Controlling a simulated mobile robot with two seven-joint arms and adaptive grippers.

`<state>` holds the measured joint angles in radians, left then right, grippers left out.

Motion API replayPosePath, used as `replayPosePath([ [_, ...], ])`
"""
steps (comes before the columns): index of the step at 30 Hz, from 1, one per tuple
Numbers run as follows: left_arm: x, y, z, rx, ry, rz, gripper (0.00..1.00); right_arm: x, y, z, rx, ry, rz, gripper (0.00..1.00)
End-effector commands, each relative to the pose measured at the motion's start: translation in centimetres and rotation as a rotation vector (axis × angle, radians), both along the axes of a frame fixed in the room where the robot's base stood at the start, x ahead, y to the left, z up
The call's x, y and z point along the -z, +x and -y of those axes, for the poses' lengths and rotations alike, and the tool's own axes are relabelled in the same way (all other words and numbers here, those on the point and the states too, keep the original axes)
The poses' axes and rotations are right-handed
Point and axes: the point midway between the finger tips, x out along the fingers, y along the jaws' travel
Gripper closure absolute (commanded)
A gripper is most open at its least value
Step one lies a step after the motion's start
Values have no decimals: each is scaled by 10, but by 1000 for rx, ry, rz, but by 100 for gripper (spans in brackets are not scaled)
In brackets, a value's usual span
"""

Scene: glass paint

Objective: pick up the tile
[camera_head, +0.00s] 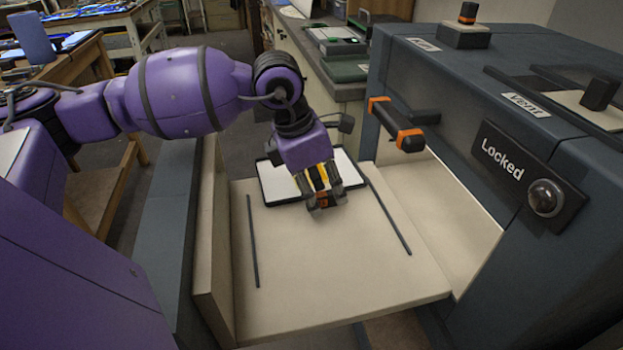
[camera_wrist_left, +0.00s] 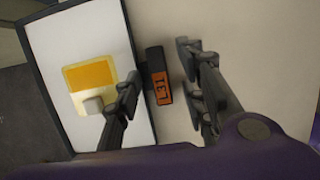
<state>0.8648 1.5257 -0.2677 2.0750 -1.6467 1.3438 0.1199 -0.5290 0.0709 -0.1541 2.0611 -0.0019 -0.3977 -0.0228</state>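A yellow and orange square tile (camera_wrist_left: 90,78) with a grey knob on it lies on a white panel with a black frame (camera_wrist_left: 75,40). In the head view this framed panel (camera_head: 279,184) lies on a beige shelf (camera_head: 320,270), partly hidden by my left gripper. My left gripper (camera_head: 325,205) points down over the panel's near edge. In the left wrist view its fingers (camera_wrist_left: 162,92) are open, with a dark block with an orange label (camera_wrist_left: 158,90) showing between them. The left finger is near the knob; contact cannot be told. My right gripper is not in view.
A dark cabinet (camera_head: 545,100) marked "Locked" stands at the right, with an orange-ended handle (camera_head: 397,124) sticking out over the shelf. A low wall (camera_head: 212,240) borders the shelf's left. Two dark rails lie on the shelf; its front is clear.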

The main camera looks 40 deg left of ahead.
Motion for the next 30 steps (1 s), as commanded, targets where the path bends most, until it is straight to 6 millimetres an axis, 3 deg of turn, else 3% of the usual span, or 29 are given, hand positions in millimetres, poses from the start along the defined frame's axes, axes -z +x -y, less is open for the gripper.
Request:
replayPosePath([
  [1,0,0,0,0,0,0,62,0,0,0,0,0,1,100],
  [10,0,0,0,0,0,0,100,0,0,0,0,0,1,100],
  [23,-3,1,0,0,1,4,100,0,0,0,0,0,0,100],
  [30,-37,2,0,0,1,9,100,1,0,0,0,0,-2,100],
])
